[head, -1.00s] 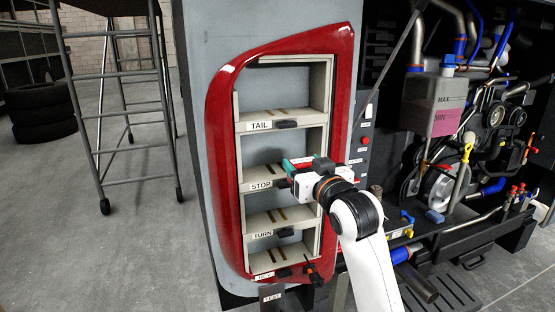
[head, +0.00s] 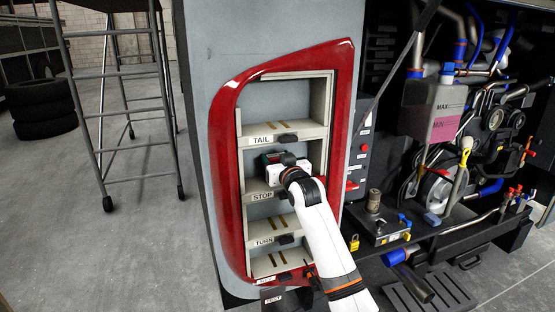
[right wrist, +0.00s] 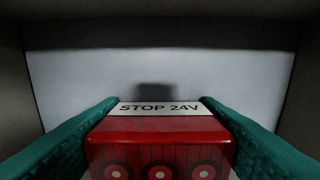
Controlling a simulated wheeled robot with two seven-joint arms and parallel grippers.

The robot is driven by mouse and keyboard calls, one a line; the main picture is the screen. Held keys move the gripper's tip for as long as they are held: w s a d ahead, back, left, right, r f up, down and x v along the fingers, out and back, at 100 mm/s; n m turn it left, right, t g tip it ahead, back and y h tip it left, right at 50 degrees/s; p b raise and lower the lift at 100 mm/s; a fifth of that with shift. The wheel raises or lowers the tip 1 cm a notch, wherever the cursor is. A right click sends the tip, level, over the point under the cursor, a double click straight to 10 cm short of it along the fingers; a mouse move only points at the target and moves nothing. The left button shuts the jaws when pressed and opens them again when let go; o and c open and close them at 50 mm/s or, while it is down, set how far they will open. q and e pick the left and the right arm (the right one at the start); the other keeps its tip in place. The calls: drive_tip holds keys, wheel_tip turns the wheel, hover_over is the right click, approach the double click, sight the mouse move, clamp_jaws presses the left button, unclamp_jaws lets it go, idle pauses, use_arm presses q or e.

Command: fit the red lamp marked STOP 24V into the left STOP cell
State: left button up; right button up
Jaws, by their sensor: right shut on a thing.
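The red lamp marked STOP 24V (right wrist: 160,140) is held between the teal fingers of my right gripper (head: 272,158), its white label strip up and several round rings along its near edge in the right wrist view. My right gripper reaches into the cell above the STOP label (head: 262,196). In the right wrist view the pale back wall (right wrist: 230,75) and side walls of the cell surround the lamp. A dark shape shows behind the lamp. Whether the lamp touches the back cannot be told. In the head view my gripper hides the lamp. My left gripper is out of view.
The red frame (head: 226,130) surrounds the stacked cells. The TAIL cell (head: 290,95) above and TURN cell (head: 265,215) below hold no lamp. Dark latches sit on the shelf edges. A bench with small parts (head: 385,228) stands right of the frame; a ladder (head: 125,110) stands left.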

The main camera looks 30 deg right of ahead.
drive_tip(key=shift+f, duration=0.6)
drive_tip(key=o, duration=1)
drive_tip(key=shift+f, duration=0.1)
drive_tip(key=shift+o, duration=0.2)
drive_tip(key=shift+s, duration=0.3)
drive_tip(key=b+v, duration=0.2)
drive_tip(key=v, duration=0.9)
drive_tip(key=shift+s+b, duration=0.25)
drive_tip(key=shift+b, duration=0.15)
